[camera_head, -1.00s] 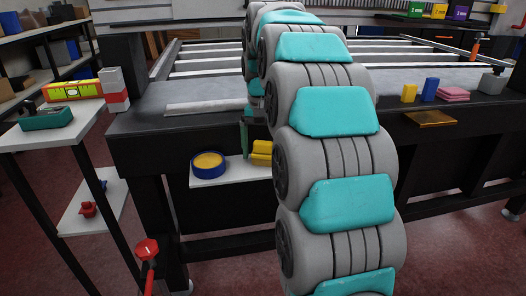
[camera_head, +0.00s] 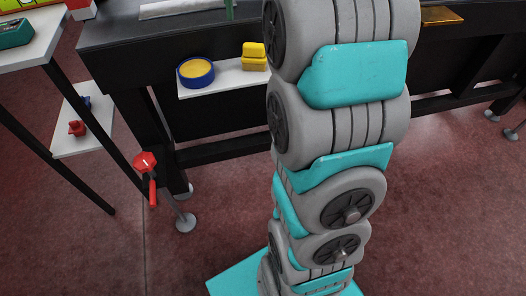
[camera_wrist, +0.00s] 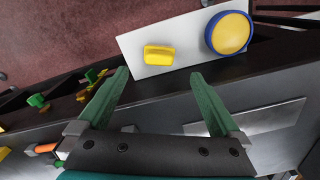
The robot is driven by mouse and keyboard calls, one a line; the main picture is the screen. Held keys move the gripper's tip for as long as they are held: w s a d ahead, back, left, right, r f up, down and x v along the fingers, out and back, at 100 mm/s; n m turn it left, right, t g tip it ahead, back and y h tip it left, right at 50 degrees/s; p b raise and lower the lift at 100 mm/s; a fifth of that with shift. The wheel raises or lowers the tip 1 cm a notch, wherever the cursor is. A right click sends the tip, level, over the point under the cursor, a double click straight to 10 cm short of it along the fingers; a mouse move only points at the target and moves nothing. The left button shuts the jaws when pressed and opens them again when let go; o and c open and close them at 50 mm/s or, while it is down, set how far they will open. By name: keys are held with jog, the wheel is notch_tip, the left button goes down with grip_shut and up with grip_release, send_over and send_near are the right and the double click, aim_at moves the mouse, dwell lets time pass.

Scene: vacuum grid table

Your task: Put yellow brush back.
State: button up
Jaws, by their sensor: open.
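The yellow brush (camera_head: 254,60) rests on a white shelf (camera_head: 222,84) below the table's front edge. In the wrist view, the brush (camera_wrist: 159,54) lies on the same shelf (camera_wrist: 185,68), beyond my fingertips and roughly in line with the gap between them. My gripper (camera_wrist: 160,75) is open with nothing between its green fingers, and it is apart from the brush.
A blue and yellow round item (camera_head: 195,71) sits beside the brush on the shelf. The dark table (camera_head: 110,30) rises behind.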

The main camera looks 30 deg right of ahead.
jog(key=s+a+f+n, duration=0.2)
jog(key=s+a+f, duration=0.2)
jog(key=s, duration=0.5)
jog(key=s+a+f+n+g, duration=0.1)
jog(key=s+a+f+n, duration=0.2)
jog(key=s+f, duration=0.6)
jog(key=s+a+f+n, duration=0.2)
jog(key=s+a+f, duration=0.4)
jog(key=s, duration=0.4)
jog(key=shift+a+f+g, duration=0.35)
jog(key=shift+f+g, duration=0.05)
jog(key=shift+f, duration=0.35)
